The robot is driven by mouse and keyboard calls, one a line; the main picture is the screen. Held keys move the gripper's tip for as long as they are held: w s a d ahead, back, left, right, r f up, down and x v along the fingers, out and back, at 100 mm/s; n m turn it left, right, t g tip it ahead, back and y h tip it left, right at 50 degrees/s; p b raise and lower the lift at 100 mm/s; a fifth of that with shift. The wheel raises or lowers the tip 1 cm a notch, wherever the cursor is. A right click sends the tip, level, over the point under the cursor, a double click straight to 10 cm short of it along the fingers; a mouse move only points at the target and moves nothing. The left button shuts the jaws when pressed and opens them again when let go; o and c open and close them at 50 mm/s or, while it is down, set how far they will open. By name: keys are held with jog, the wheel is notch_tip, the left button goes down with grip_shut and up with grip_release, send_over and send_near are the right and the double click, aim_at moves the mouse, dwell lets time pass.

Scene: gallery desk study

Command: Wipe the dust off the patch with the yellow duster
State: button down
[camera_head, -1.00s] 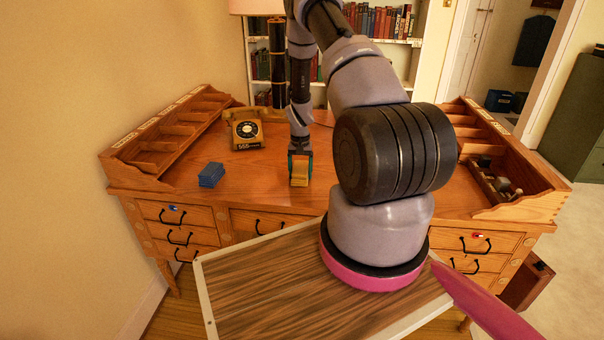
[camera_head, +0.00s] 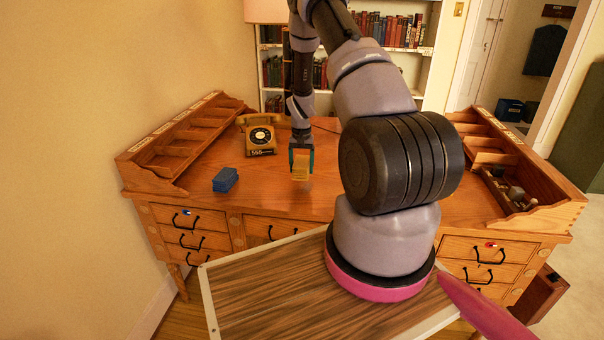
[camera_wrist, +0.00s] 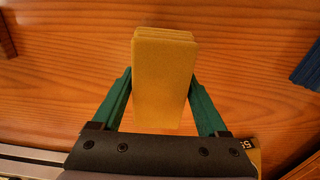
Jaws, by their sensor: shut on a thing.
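The yellow duster (camera_head: 301,169) is a small yellow block in the jaws of my gripper (camera_head: 301,160), over the middle of the desk top. In the wrist view the duster (camera_wrist: 163,82) sits between the two green fingers of my gripper (camera_wrist: 162,95), which are shut on its sides. I cannot tell for sure whether the duster touches the desk or hangs just above it. I cannot make out the dust patch in either view.
A blue block (camera_head: 225,180) lies on the desk (camera_head: 265,200) left of my gripper. A yellow telephone (camera_head: 261,136) stands behind it. Wooden racks (camera_head: 180,140) line both sides; the right rack (camera_head: 520,170) holds small items. My arm hides part of the desk's right half.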

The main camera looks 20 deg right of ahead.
jog(key=shift+r, duration=1.4)
